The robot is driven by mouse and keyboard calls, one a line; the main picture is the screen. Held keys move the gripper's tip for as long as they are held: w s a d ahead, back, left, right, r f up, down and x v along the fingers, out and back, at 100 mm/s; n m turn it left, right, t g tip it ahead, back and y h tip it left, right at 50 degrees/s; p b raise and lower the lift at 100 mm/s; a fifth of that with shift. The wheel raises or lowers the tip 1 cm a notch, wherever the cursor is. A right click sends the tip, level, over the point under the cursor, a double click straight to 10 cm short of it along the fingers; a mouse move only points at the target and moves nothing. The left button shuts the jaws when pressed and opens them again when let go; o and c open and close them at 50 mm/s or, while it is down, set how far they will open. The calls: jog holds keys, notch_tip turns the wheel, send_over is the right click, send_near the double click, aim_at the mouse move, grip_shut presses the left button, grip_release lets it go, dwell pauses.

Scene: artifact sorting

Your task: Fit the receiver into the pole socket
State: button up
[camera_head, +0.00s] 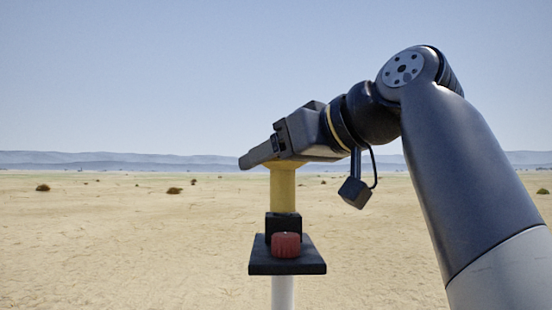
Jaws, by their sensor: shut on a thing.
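The receiver looks like an upright yellow cylinder (283,188) near the middle of the head view. My gripper (262,153) comes in from the right, angled down to the left, and is shut on its top end, which the fingers partly hide. The pole socket is a black block (270,224) on a flat black plate (287,268), with a red ribbed knob (286,245) on its near side. The receiver's lower end meets the top of the block in the picture. I cannot tell whether it is inside the socket, touching it or just behind it.
A white pole (283,293) carries the plate from below. A small dark box (355,192) on a cable hangs from my wrist, right of the receiver. Around is open flat sand with a few distant shrubs (174,190); no other obstacle stands nearby.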

jog(key=o, duration=1.3)
jog(key=shift+c, duration=0.2)
jog(key=v, duration=1)
jog(key=shift+s+d+p, duration=0.2)
jog(key=shift+s+p, duration=0.1)
jog(key=shift+p, duration=0.1)
jog(key=shift+w+a+r, duration=0.1)
jog(key=shift+b+x, duration=0.35)
jog(key=shift+x, duration=4.9)
